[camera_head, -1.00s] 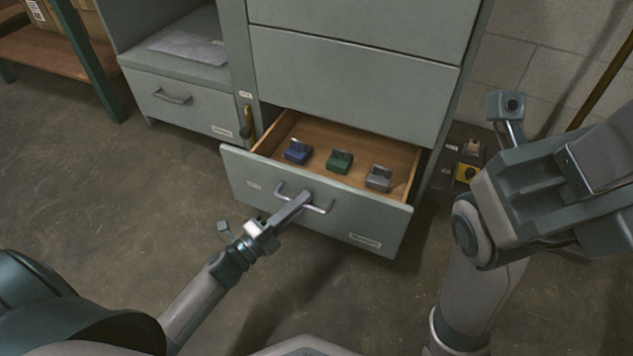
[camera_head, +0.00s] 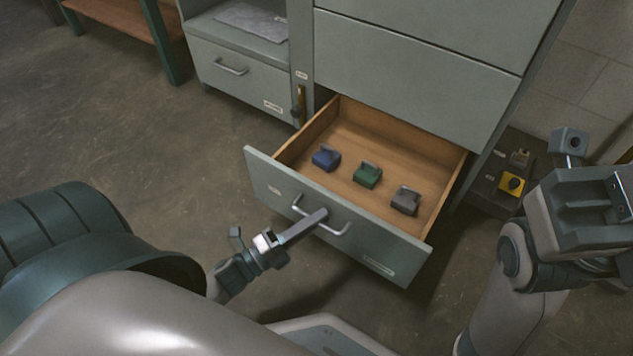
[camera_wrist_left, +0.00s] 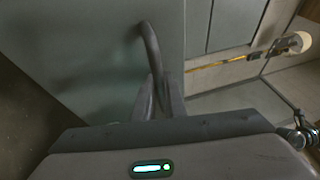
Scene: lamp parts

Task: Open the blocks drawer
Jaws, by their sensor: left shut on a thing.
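The blocks drawer (camera_head: 285,197) is pulled well out of the grey cabinet, showing its wooden inside. A blue block (camera_head: 326,158), a green block (camera_head: 367,174) and a grey block (camera_head: 405,200) sit in a row on its floor. My left gripper (camera_head: 318,217) is shut on the drawer's bar handle (camera_head: 340,231). In the left wrist view the curved handle (camera_wrist_left: 152,50) runs down between the fingers (camera_wrist_left: 160,104). My right arm is at the right edge of the head view; its fingertips cannot be made out.
Closed drawers (camera_head: 415,75) are above the open one. A lower left drawer (camera_head: 235,75) is shut, under a shelf with a grey sheet (camera_head: 250,20). A yellow box with a black knob (camera_head: 513,184) stands right of the cabinet. The floor (camera_head: 150,130) at left is clear.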

